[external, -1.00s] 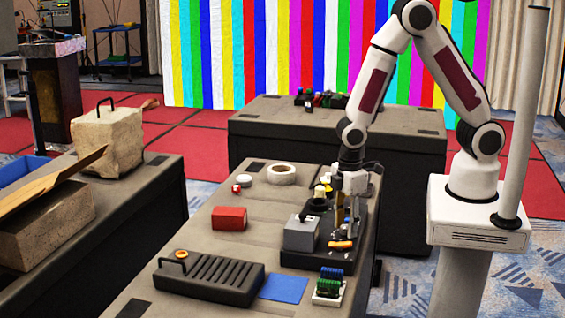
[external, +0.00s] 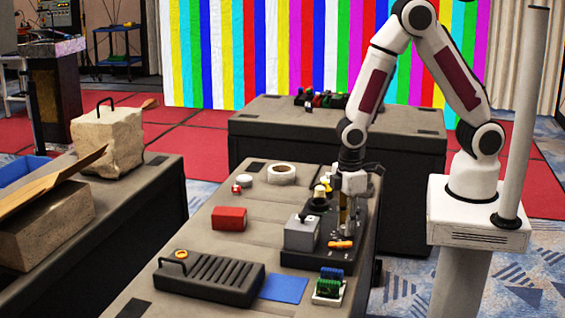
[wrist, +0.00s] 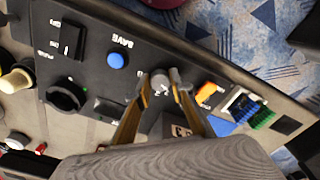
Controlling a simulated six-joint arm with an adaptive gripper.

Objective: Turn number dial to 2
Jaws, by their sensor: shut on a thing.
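The black control panel (external: 318,258) lies on the near table, and it fills the middle of the wrist view (wrist: 92,75). My gripper (external: 347,233) points down over the panel's right part. In the wrist view, its two fingertips (wrist: 163,82) are shut on a small grey knob, the number dial (wrist: 161,94). The fingers hide part of the dial and its markings, so I cannot read which number it points to.
A blue button (wrist: 116,60), a black switch (wrist: 70,40) and a black round knob (wrist: 67,97) are on the panel. A grey box (external: 301,233) and orange handle (external: 341,245) stand close to the gripper. A red block (external: 229,218) lies left.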

